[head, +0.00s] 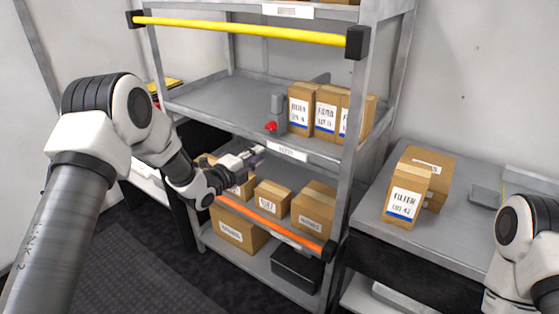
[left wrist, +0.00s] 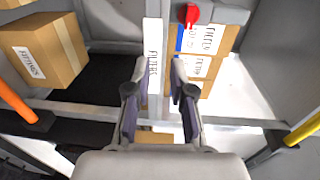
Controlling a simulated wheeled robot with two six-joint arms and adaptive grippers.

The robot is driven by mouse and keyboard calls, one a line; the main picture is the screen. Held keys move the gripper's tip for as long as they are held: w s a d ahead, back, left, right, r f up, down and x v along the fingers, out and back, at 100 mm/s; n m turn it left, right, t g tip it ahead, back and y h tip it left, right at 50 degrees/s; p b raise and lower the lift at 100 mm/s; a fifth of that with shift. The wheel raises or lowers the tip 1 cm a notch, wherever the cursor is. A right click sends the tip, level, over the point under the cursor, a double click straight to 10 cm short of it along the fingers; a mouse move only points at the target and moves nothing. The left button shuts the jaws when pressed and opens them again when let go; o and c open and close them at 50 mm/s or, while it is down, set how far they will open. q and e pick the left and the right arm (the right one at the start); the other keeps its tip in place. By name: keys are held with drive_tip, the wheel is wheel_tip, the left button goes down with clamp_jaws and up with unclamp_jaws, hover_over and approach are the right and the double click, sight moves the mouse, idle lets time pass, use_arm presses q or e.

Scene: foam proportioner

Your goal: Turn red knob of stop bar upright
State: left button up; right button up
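The red knob (head: 270,127) sits at the front of the middle shelf, at the foot of a small grey bar (head: 277,104). In the left wrist view the red knob (left wrist: 188,14) is at the top, with the grey bar (left wrist: 222,14) running right from it. My left gripper (head: 253,157) is below and a little left of the knob, near the shelf's front edge, apart from the knob. In the left wrist view its fingers (left wrist: 158,75) are apart, with the white shelf label between them in the picture. Contact with the label cannot be told. My right gripper is out of view.
Filter boxes (head: 326,109) stand right of the grey bar on the middle shelf (head: 215,92). A yellow bar (head: 240,29) crosses above, an orange bar (head: 270,226) below. Cartons (head: 272,196) fill the lower shelves. A side table (head: 445,221) at the right holds two boxes.

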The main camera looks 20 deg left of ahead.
sight(268, 129)
use_arm(q)
drive_tip(key=shift+t, duration=0.5)
drive_tip(key=w+r, duration=0.1)
drive_tip(key=w, duration=0.2)
drive_tip(key=w+r, duration=0.1)
drive_tip(key=w, duration=0.2)
drive_tip(key=w+r+p, duration=0.1)
drive_tip(key=w, duration=0.2)
drive_tip(key=shift+w+d+r, duration=0.1)
drive_tip(key=shift+w, duration=0.2)
drive_tip(key=shift+c, duration=0.8)
clamp_jaws()
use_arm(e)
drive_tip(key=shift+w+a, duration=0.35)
